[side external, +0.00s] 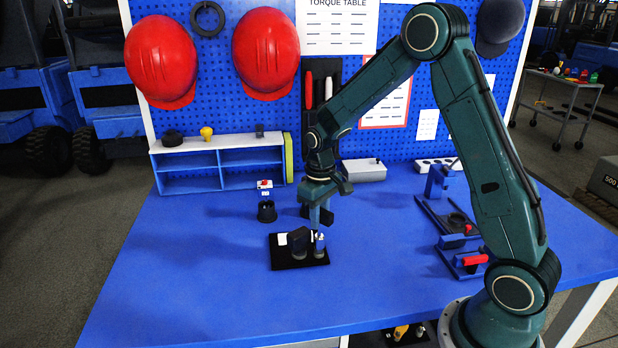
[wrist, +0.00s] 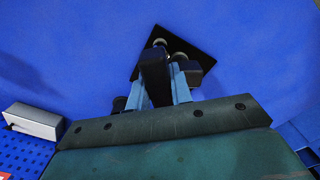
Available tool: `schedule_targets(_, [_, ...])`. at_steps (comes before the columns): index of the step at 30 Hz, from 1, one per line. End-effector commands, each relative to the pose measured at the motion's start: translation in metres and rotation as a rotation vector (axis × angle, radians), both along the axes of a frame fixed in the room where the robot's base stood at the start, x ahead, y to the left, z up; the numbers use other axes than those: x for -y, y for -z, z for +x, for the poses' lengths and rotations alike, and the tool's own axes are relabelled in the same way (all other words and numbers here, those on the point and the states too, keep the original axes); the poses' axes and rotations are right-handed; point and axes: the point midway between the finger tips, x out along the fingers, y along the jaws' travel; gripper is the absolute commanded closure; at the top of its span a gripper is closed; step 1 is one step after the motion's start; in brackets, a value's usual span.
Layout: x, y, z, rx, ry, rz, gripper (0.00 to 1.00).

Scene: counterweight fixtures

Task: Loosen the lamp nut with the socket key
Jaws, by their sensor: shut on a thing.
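My gripper (side external: 316,226) points down over the black baseplate (side external: 284,262) on the blue bench. In the wrist view my gripper (wrist: 158,72) is shut on a dark bar-like piece, apparently the socket key (wrist: 155,82). The baseplate (wrist: 195,38) shows beyond it. A black lamp-like block (side external: 298,241) stands on the plate, with a short silver-topped post (side external: 319,246) at its right, just under my fingertips. Two pale round tops show near the key in the wrist view. I cannot tell which is the lamp nut, or whether the key touches it.
A black cup-shaped holder (side external: 267,212) stands behind the plate at the left. A shelf unit (side external: 218,163) and a grey box (side external: 364,170) stand at the back. Blue fixtures with a red handle (side external: 474,259) stand at the right. The bench's front left is clear.

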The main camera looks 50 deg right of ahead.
Motion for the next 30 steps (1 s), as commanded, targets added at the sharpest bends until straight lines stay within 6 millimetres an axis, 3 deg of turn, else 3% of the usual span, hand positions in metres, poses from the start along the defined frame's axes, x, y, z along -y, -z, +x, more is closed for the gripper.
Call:
schedule_targets(19, [0.0,-0.023,0.0,0.002,0.0,0.0,1.0])
schedule_targets(30, [0.0,-0.026,0.0,0.0,0.0,0.0,1.0])
